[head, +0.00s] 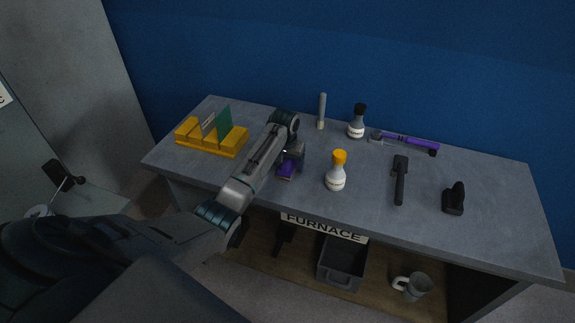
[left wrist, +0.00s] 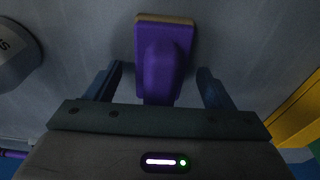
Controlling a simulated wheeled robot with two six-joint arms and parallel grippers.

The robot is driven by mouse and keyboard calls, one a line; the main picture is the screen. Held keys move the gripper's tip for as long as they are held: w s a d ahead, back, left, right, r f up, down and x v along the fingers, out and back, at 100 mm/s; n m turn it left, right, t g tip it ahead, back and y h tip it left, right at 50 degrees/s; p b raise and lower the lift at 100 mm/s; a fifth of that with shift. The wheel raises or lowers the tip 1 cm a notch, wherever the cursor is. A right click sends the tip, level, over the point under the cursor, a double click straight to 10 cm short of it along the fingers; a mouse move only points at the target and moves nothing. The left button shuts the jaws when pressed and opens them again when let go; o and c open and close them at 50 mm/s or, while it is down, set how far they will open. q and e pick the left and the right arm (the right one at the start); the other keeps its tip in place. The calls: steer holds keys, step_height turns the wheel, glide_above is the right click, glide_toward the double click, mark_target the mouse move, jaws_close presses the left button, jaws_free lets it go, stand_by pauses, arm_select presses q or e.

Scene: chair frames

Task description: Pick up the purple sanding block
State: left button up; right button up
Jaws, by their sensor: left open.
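The purple sanding block (head: 286,170) lies on the grey workbench (head: 370,215), near its front edge and left of the middle. It has a purple body with a tan layer along one edge. In the left wrist view the purple block (left wrist: 163,55) lies ahead of the jaws, with its near end reaching between the fingers. My left gripper (head: 296,160) is over the block in the head view, partly hiding it. In the left wrist view my left gripper (left wrist: 160,88) is open, one finger on each side of the block. My right gripper does not show.
A white bottle with an orange cap (head: 336,178) stands just right of the block. A yellow rack (head: 212,143) sits to the left.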

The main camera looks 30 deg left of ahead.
arm_select(q)
steer(key=c, duration=1.2)
steer(key=shift+o, duration=0.2)
steer(key=shift+r, duration=0.1)
steer(key=shift+r+b, duration=0.45)
steer(key=shift+r, duration=0.1)
steer(key=shift+s+d+r+b, duration=0.1)
steer(key=shift+s+r+b, duration=0.15)
steer(key=shift+r+b, duration=0.6)
steer(key=s+d, duration=0.2)
steer(key=s, duration=0.2)
steer(key=s+d+r+b, duration=0.1)
steer(key=s+d, duration=0.1)
steer(key=s, duration=0.2)
steer(key=s+d+r, duration=0.1)
steer(key=s+d, duration=0.1)
steer(key=s, duration=0.2)
steer(key=shift+s+d, duration=0.1)
steer(key=shift+d, duration=0.2)
steer(key=shift+s+d, duration=0.35)
steer(key=shift+s, duration=0.4)
